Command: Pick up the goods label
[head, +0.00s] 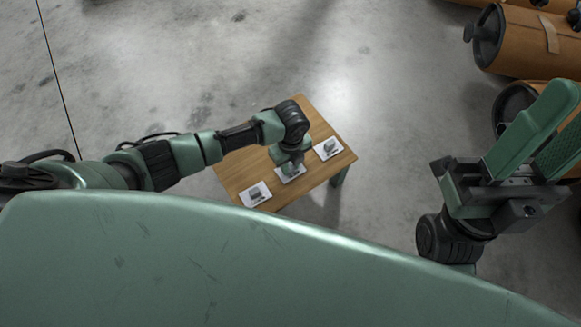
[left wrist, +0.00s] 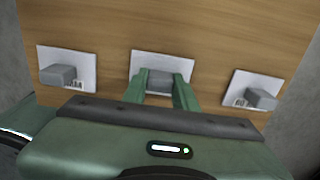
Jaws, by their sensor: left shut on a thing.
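Three white goods labels, each a card with a grey block on it, are in a row on a small wooden table (head: 237,178). In the head view they are the left label (head: 251,196), the middle label (head: 283,179) and the right label (head: 327,155). My left gripper (head: 290,168) is over the middle one. In the left wrist view its two green fingers (left wrist: 160,88) are shut on the grey block of the middle label (left wrist: 162,63). I cannot tell whether that card is clear of the wood. My right gripper (head: 540,140) is open and empty, far from the table.
The two outer labels lie flat on either side, close to the left gripper; the wrist view shows one at left (left wrist: 85,62) and one at right (left wrist: 242,85). Bare concrete floor (head: 180,60) surrounds the table.

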